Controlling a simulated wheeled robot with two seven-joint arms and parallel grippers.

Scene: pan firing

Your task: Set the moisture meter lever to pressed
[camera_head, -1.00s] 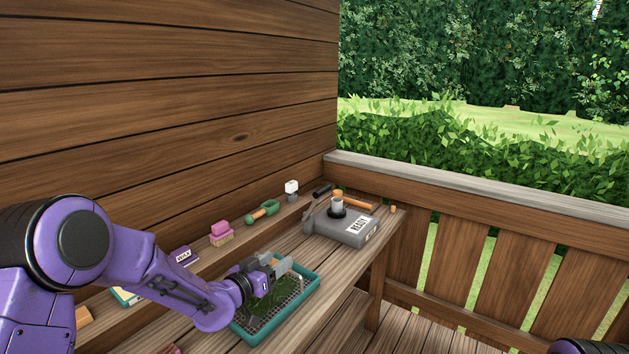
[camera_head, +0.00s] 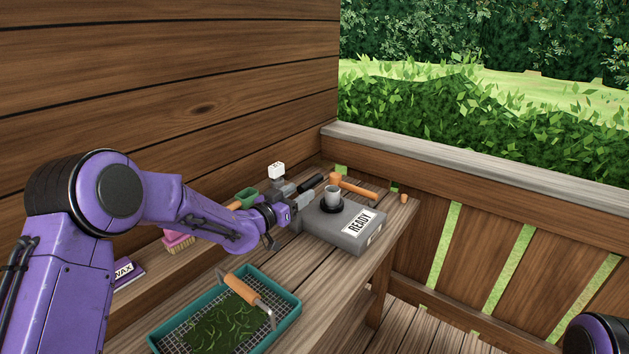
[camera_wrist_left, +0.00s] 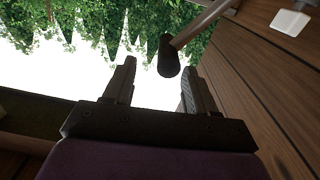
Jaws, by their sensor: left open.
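The moisture meter (camera_head: 345,236) is a grey box with a READY label and a cup on top, on the bench's far right part. Its lever appears as a black grip (camera_head: 312,182) raised at the box's back left. My left gripper (camera_head: 303,198) is open and empty at the meter's left side, just short of the grip, hiding part of the lever. In the left wrist view the black grip (camera_wrist_left: 168,58) on a pale rod shows beyond and between the two open fingertips (camera_wrist_left: 158,70); I cannot tell if they touch. My right gripper is out of view.
A teal mesh tray (camera_head: 165,336) with green leaves and a wood-handled tool (camera_head: 243,290) lies in front. A wooden mallet (camera_head: 350,187) lies behind the meter.

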